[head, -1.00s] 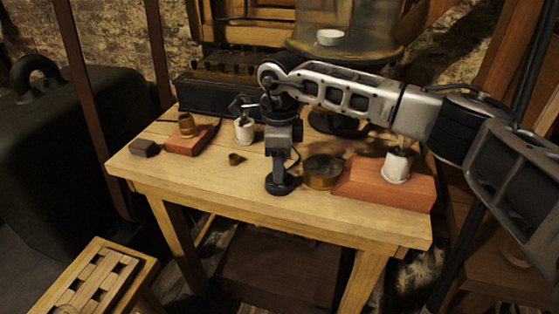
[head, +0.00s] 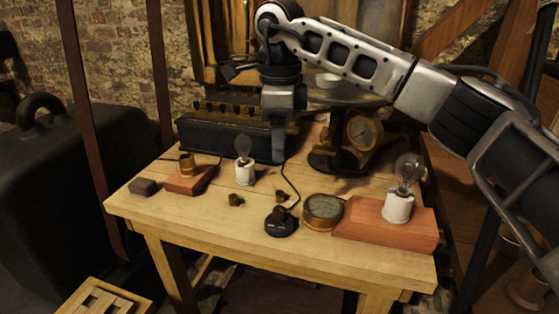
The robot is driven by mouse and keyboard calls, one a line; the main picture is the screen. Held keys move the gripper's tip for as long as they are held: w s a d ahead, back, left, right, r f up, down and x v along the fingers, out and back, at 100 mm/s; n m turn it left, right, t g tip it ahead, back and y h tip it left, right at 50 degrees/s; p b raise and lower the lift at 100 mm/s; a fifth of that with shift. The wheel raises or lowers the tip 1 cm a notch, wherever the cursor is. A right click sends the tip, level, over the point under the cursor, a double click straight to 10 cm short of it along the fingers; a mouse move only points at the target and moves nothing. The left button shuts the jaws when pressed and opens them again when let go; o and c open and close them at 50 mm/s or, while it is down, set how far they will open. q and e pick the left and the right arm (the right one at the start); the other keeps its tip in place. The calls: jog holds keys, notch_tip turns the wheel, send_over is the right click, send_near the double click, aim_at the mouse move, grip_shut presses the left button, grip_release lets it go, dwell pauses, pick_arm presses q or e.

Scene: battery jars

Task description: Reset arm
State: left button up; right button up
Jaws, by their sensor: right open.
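My right arm comes in from the right and reaches across above the wooden table (head: 190,219). My right gripper (head: 278,152) points down over the back middle of the table, in front of a long dark box (head: 225,138). It is open, and I see nothing held in it. Its fingertips appear above the tabletop, but the exact height is hard to tell. My left gripper is not in view.
A bulb on a white socket (head: 245,174), a black round piece with a cord (head: 281,222), a brass dial (head: 323,210) and a bulb on a red-brown block (head: 387,229) stand on the table. A stand with a gauge (head: 364,131) is behind. The front left tabletop is clear.

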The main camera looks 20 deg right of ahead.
jog(key=shift+r, duration=0.5)
